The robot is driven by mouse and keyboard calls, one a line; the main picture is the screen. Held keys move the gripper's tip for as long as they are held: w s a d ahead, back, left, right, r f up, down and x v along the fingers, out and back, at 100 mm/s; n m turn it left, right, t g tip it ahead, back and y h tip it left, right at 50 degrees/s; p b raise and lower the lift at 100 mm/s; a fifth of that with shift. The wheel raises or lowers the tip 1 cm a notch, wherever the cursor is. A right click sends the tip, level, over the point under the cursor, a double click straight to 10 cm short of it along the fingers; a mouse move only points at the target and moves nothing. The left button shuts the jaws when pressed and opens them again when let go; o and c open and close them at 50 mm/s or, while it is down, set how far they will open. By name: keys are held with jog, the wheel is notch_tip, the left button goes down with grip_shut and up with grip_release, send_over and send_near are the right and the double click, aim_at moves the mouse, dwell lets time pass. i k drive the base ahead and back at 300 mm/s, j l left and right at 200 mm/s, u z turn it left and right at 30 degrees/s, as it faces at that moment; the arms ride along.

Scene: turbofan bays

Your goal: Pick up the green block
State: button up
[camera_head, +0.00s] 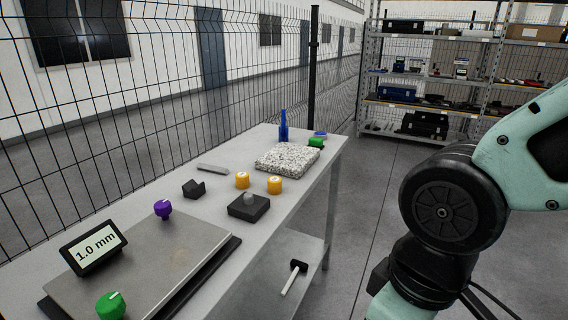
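A small bright green block (316,143) lies near the far right corner of the grey table (225,180). It sits just behind the speckled granite slab (287,160), which may hide a little of its lower part. A blue and purple round item (320,134) lies behind it. My arm's mint and black links fill the right side of the view, beyond the table's right edge. My gripper is out of view, so its place relative to the block is hidden.
A blue bottle-like item (283,127) stands left of the block. Orange cylinders (242,180), a dark block with a grey knob (249,206), a display (94,247) and a green knob (110,306) are nearer.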

aim_at(314, 141)
jog(key=i+l+u, duration=0.1)
jog(key=u, duration=0.25)
jog(key=i+l+u, duration=0.1)
jog(key=u, duration=0.3)
jog(key=i+l+u, duration=0.15)
jog(key=l, duration=0.2)
jog(key=i+l+u, duration=0.15)
jog(key=l, duration=0.2)
jog(key=i+l+u, duration=0.1)
jog(key=l, duration=0.3)
jog(key=i+l+u, duration=0.15)
jog(key=l, duration=0.3)
jog(key=i+l, duration=0.15)
jog(key=l, duration=0.25)
jog(key=i+l, duration=0.15)
jog(key=l, duration=0.2)
jog(key=i+l, duration=0.15)
jog(key=l, duration=0.25)
jog(key=i+l, duration=0.1)
jog(key=l, duration=0.25)
jog(key=i+l+u, duration=0.1)
jog(key=l, duration=0.3)
jog(key=i+l, duration=0.2)
jog(key=l, duration=0.2)
